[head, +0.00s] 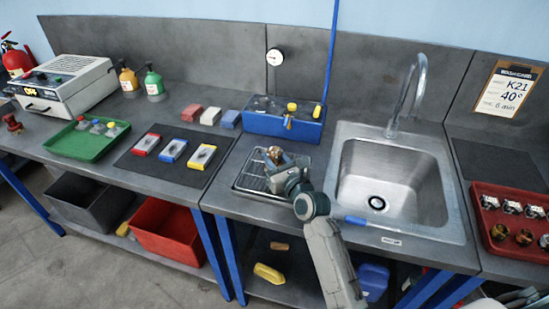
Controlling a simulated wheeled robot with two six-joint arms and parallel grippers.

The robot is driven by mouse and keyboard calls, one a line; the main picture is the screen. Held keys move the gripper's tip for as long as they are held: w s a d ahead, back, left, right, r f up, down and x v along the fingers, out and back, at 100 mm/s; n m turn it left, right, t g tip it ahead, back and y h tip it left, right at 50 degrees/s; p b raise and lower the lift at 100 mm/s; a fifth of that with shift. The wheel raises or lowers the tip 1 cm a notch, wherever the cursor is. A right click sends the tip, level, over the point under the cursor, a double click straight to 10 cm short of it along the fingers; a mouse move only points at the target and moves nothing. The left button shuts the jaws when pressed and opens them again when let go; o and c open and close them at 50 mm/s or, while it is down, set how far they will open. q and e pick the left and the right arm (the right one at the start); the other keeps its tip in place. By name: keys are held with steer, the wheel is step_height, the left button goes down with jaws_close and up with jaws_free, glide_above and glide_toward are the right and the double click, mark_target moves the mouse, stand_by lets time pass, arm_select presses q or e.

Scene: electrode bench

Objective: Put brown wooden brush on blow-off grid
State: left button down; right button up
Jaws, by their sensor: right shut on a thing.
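My right gripper (279,163) reaches in from the bottom over the blow-off grid (249,183), a wire rack in a shallow tray left of the sink. It is shut on the brown wooden brush (273,154), of which only a small brown part shows at the fingertips. The gripper hides the rest of the brush and the right part of the grid. I cannot tell whether the brush touches the grid. My left gripper is not in view.
A blue trough (270,126) with a tall blue pole stands behind the grid. The sink (393,185) is to the right. A dark mat (140,160) with several coloured blocks lies to the left. The left part of the grid is bare.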

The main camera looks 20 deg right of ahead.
steer(key=o, duration=1)
steer(key=shift+f, duration=0.1)
steer(key=shift+s+d, duration=0.1)
steer(key=shift+s, duration=0.25)
steer(key=s, duration=0.3)
steer(key=s+d, duration=0.1)
steer(key=s, duration=0.3)
steer(key=s+d+b, duration=0.1)
steer(key=s, duration=0.3)
steer(key=shift+s, duration=0.1)
